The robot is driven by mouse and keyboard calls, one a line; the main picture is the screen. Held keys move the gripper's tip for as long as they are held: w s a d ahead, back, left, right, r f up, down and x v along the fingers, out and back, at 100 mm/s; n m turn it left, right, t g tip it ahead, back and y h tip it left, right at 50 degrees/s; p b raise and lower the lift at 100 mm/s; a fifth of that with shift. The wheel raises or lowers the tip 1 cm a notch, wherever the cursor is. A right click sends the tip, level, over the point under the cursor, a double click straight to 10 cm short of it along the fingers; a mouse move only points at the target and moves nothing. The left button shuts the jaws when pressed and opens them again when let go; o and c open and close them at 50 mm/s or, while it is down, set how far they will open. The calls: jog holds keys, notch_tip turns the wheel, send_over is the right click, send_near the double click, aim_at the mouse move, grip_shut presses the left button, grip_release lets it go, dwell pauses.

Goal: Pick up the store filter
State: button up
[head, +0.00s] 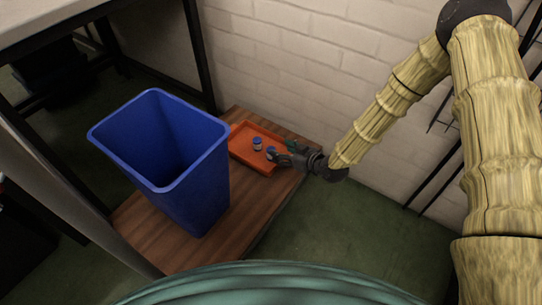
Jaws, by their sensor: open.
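Two small, pale cylinders with blue tops stand in a shallow orange tray (240,152). One cylinder (257,144) is nearer the tray's middle. The other cylinder (271,152) is just right of it, close to my gripper. I cannot tell which one is the store filter, and any labels are too small to read. My gripper (276,156) reaches in over the tray's right side from the right. It is open, with its fingers pointing left at the right cylinder. I cannot tell whether the fingers touch it or are around it.
A tall, empty-looking blue bin (195,195) stands left of the tray on the low wooden table (260,205). A white brick wall (300,70) rises close behind. Black metal legs stand at upper left. Green floor (345,225) is clear at right of the table.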

jog(key=shift+b+x, duration=0.3)
jog(key=shift+x, duration=0.8)
jog(key=w+a+f+b, duration=0.2)
jog(key=b, duration=0.1)
jog(key=shift+a+f, duration=0.3)
jog(key=shift+w+a+f, duration=0.15)
jog(key=shift+w+a, duration=0.15)
jog(key=shift+a, duration=0.05)
jog(key=c, duration=1)
